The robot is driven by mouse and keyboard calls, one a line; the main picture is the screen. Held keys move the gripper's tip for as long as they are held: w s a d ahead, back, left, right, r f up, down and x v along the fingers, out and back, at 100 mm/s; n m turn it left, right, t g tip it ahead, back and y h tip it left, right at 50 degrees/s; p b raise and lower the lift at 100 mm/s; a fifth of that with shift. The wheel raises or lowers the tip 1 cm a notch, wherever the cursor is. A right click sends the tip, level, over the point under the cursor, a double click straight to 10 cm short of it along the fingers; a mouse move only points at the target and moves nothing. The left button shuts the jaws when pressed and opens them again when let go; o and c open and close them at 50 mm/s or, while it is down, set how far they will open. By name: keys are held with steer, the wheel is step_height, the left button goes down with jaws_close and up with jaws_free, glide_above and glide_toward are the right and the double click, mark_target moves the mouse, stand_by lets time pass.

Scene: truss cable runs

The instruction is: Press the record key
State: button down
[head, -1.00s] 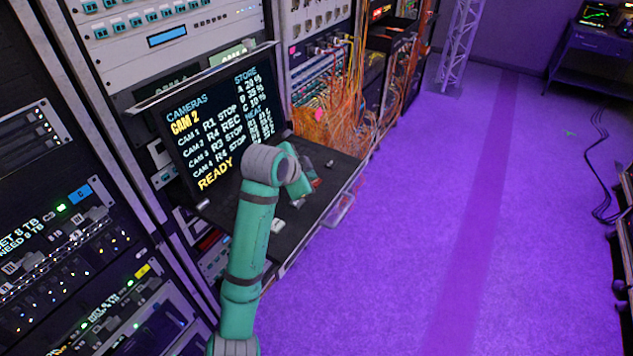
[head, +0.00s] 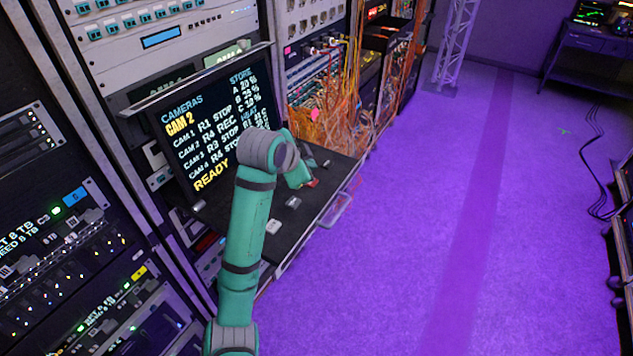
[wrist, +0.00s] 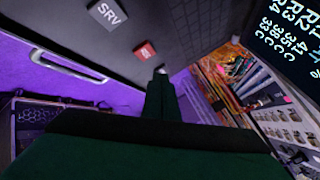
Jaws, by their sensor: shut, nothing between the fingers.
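A red key (wrist: 145,51) with small pale lettering, too small to read, sits on the black pull-out shelf. In the head view, a bit of red (head: 313,184) shows at the end of my arm, mostly hidden. My gripper (wrist: 161,72) is shut and empty. In the wrist view its tip lies just below and right of the red key; I cannot tell whether they touch. A grey key marked SRV (wrist: 108,14) is left of the red key. The screen (head: 212,130) behind the shelf reads CAM 2 and READY in yellow.
The shelf (head: 318,205) also bears grey keys (head: 273,227) and has a handle (head: 337,208) on its front edge. Orange cables (head: 340,125) hang from the rack beyond the screen.

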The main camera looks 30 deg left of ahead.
steer(key=shift+s+a+r, duration=0.2)
steer(key=shift+a+r, duration=0.05)
steer(key=shift+r, duration=0.4)
steer(key=shift+s+a+r, duration=0.15)
steer(key=shift+a+r, duration=0.1)
steer(key=shift+r, duration=0.35)
steer(key=shift+d, duration=0.15)
steer(key=shift+w, duration=0.35)
steer(key=shift+d, duration=0.2)
steer(key=shift+s+a, duration=0.35)
steer(key=shift+a, duration=0.05)
steer(key=shift+d, duration=0.2)
steer(key=shift+w, duration=0.15)
